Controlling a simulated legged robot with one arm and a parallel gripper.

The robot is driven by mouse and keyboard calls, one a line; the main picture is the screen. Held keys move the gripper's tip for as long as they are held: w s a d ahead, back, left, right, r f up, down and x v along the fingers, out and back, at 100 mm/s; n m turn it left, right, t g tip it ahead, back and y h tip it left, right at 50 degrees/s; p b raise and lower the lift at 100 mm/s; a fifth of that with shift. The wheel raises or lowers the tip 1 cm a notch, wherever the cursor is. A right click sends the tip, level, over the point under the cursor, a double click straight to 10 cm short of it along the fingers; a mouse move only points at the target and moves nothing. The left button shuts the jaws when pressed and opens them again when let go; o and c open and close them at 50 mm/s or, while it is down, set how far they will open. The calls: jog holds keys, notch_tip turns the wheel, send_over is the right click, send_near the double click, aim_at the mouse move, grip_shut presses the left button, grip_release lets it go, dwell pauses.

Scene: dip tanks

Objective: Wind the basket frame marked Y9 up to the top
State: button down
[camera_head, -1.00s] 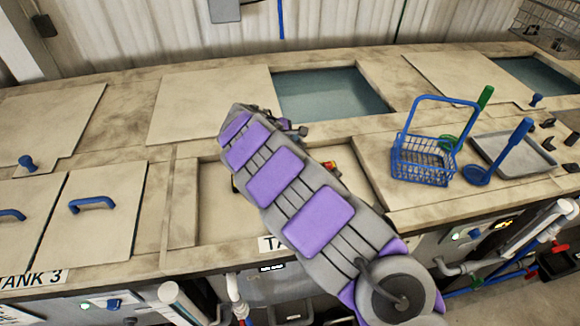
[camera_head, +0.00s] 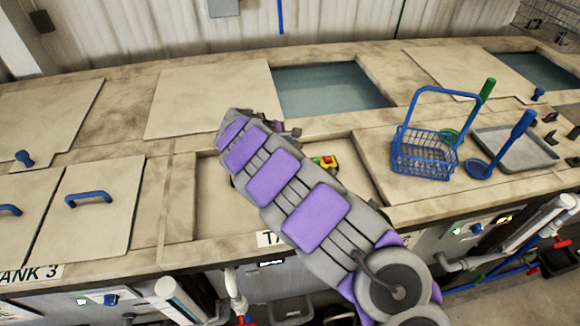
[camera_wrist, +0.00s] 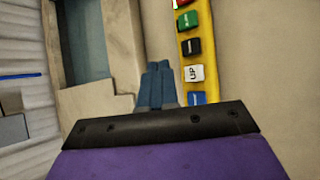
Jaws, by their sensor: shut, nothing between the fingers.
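My gripper (camera_wrist: 158,82) shows in the wrist view with its two blue-grey fingers shut together and nothing between them. Just right of the fingertips is a yellow control pendant (camera_wrist: 186,58) with a column of buttons. Its white button marked UP (camera_wrist: 195,73) is close beside the fingers; a blue button (camera_wrist: 197,98) is below it and dark and green ones above. I cannot tell if the fingers touch the pendant. In the head view the pendant (camera_head: 331,161) shows partly behind my arm, over the recess. No basket frame with a readable Y9 mark is in view.
An open tank (camera_head: 330,90) with grey-blue liquid lies behind my arm. A blue wire basket (camera_head: 424,155), a blue ladle (camera_head: 503,150) and a grey tray (camera_head: 535,154) stand on the right. Lids with blue handles (camera_head: 88,198) cover the left.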

jog(key=shift+f+b, duration=1.55)
jog(key=shift+f, duration=1.35)
jog(key=shift+f, duration=0.85)
dwell(1.7)
jog(key=shift+r, duration=0.15)
dwell(1.0)
jog(key=shift+r+p, duration=0.45)
jog(key=shift+r, duration=0.3)
jog(key=shift+r+p, duration=1.8)
jog(key=shift+r, duration=0.7)
